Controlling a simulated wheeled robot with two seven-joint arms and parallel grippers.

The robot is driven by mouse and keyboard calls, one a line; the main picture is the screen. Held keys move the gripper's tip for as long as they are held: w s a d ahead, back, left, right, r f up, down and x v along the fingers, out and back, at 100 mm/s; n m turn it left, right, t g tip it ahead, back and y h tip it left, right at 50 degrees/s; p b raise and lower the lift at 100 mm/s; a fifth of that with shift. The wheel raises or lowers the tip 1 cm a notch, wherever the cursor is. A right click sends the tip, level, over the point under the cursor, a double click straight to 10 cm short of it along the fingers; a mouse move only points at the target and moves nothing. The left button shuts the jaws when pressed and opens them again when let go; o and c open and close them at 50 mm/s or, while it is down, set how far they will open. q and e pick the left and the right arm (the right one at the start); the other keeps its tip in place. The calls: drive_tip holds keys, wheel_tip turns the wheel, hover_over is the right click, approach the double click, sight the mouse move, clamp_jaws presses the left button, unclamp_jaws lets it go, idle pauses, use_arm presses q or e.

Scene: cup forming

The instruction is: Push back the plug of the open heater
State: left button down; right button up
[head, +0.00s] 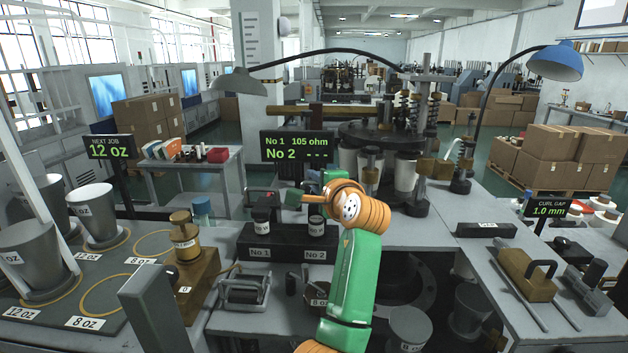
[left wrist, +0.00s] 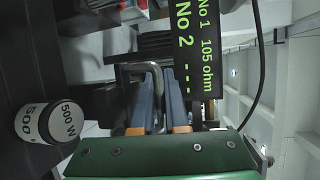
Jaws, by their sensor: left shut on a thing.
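The display (head: 297,147) reads 105 ohm for No 1 and dashes for No 2. Two dark heaters with white labels, No 1 (head: 262,226) and No 2 (head: 317,226), stand on a black base block. A heater with a 500 W label (left wrist: 48,122) shows at the left of the left wrist view. There my left gripper (left wrist: 160,78) has its two blue fingers around a grey bent handle (left wrist: 127,72), which looks like the plug's. My right gripper is not in view.
A wire roller stand (head: 243,290) is in front of No 1. A brass-coloured fixture (head: 187,262) stands to the left. The forming machine's turret (head: 385,135) with paper cups is behind. A lamp arm curves overhead.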

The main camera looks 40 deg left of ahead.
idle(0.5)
use_arm(q)
drive_tip(key=shift+w+a, duration=0.2)
drive_tip(key=shift+w, duration=0.1)
drive_tip(key=c, duration=1.2)
unclamp_jaws()
drive_tip(key=shift+s+d+f+b, duration=0.1)
drive_tip(key=shift+d+b, duration=0.05)
drive_tip(key=shift+b, duration=0.15)
drive_tip(key=b+v, duration=0.3)
drive_tip(key=v, duration=0.3)
drive_tip(key=shift+s+d, duration=0.1)
drive_tip(key=shift+s+d+r, duration=0.15)
drive_tip(key=shift+d+r, duration=0.05)
drive_tip(key=shift+a, duration=0.2)
